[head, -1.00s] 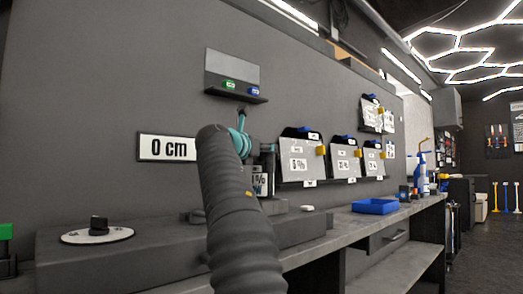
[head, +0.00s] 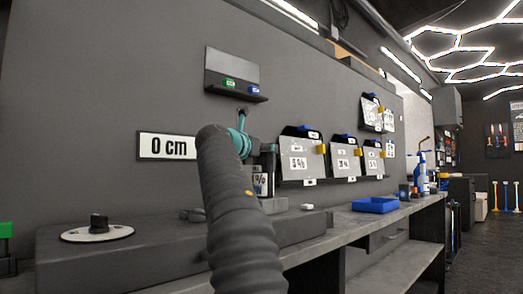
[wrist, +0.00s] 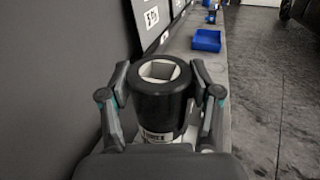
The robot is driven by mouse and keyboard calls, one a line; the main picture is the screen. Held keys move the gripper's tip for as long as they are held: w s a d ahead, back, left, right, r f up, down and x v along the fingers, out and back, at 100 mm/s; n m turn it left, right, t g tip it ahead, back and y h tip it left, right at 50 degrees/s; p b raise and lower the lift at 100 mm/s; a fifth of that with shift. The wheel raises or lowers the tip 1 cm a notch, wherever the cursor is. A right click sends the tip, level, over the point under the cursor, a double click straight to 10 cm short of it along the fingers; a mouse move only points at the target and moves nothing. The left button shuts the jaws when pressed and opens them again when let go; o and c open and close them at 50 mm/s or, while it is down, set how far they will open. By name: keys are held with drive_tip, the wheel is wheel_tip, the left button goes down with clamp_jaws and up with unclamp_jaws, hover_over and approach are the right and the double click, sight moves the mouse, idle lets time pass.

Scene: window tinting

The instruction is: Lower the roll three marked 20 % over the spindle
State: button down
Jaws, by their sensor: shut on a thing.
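In the wrist view a thick black roll (wrist: 160,100) stands upright between the two fingers of my gripper (wrist: 160,80). Its pale core is open at the top, and a white label shows low on its near side. In the head view my gripper (head: 267,150) is above the bench, with the roll's white label (head: 260,184) below it. A percent sign shows there, but I cannot read the full number. The spindle is not visible. I cannot tell whether the roll is around it or above it.
A grey bench box (head: 90,262) carries a round dial (head: 97,233) at left. Marked panels (head: 301,160) hang on the wall at right.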

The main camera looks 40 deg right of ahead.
drive_tip(key=shift+c, duration=0.8)
unclamp_jaws()
drive_tip(key=v, duration=1.2)
drive_tip(key=shift+s+a, duration=0.1)
